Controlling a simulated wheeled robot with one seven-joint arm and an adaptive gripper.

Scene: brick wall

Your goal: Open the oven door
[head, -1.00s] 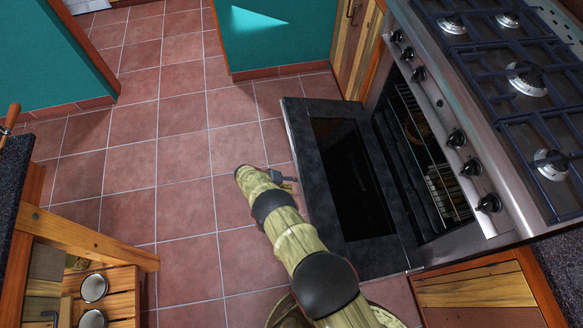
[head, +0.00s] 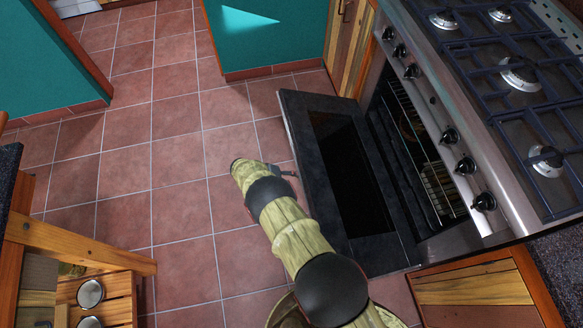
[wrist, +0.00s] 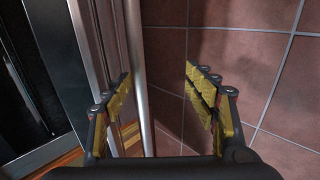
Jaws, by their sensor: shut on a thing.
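The oven door (head: 302,128) is hinged at its lower edge and swung well down, with its dark window and inner face showing in the head view. The dark oven cavity with its wire racks (head: 425,160) is exposed. In the wrist view the door (wrist: 38,75) fills the left side, and its silver bar handle (wrist: 139,70) runs upright in the picture. In the head view my arm hides the fingers at the door's outer side.
The stove top (head: 510,70) with burners and a row of black knobs is above the oven at right. Wooden cabinets flank the oven. A wooden rack with cups (head: 90,293) stands at lower left. Tiled floor (head: 170,160) is clear left of my arm.

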